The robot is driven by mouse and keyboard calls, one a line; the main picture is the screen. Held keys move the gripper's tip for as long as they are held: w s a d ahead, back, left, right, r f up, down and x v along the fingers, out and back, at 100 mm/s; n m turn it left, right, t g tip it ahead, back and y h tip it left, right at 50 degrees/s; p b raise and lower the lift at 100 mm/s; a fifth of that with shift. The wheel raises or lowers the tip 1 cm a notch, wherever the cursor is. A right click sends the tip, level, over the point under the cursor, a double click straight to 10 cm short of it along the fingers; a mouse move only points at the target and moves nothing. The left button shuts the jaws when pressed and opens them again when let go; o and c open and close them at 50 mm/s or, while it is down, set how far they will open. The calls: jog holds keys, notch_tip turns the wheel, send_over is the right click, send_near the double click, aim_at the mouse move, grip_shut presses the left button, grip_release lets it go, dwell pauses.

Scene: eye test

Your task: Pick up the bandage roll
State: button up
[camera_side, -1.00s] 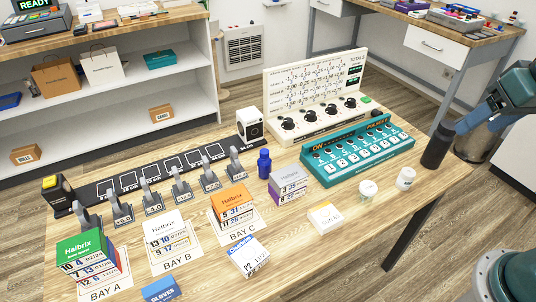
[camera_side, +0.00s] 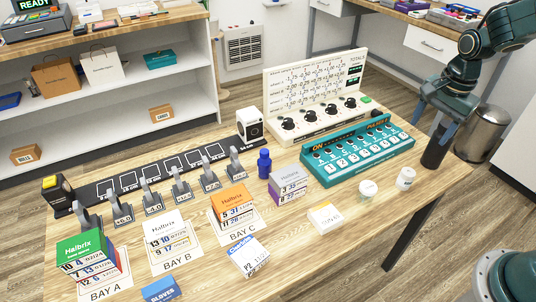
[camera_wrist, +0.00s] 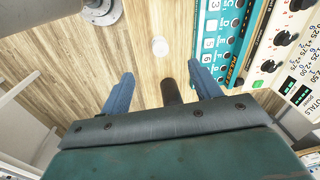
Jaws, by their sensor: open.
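Two small white round things stand near the table's right end in the side view: one with a greenish tint (camera_side: 368,189) and a whiter one (camera_side: 406,178). Either could be the bandage roll; I cannot tell which. In the wrist view one white round thing (camera_wrist: 158,48) shows ahead of the fingertips. My gripper (camera_side: 436,116) is open, above the table's right end, at an upright dark cylinder (camera_side: 433,154). In the wrist view the dark cylinder (camera_wrist: 172,92) shows between the two blue fingers of my gripper (camera_wrist: 160,68), with gaps on both sides.
A teal button panel (camera_side: 358,157) and a cream dial board (camera_side: 318,118) stand left of my gripper. A blue bottle (camera_side: 264,164), several boxes and a row of grey clips fill the left. A metal bin (camera_side: 486,134) stands beyond the table's right end.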

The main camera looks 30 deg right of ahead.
aim_at(409, 171)
jog(key=w+d+f+m+g, duration=0.1)
jog(key=d+f+m, duration=0.3)
jog(key=f, duration=0.3)
jog(key=shift+w+f+m, duration=0.35)
jog(key=shift+m, duration=0.05)
jog(key=shift+f, duration=0.1)
jog(key=shift+f, duration=4.2)
jog(key=shift+f, duration=0.1)
jog(key=shift+w+f, duration=0.1)
jog(key=shift+f, duration=2.4)
jog(key=c, duration=1.1)
jog(key=shift+o, duration=0.2)
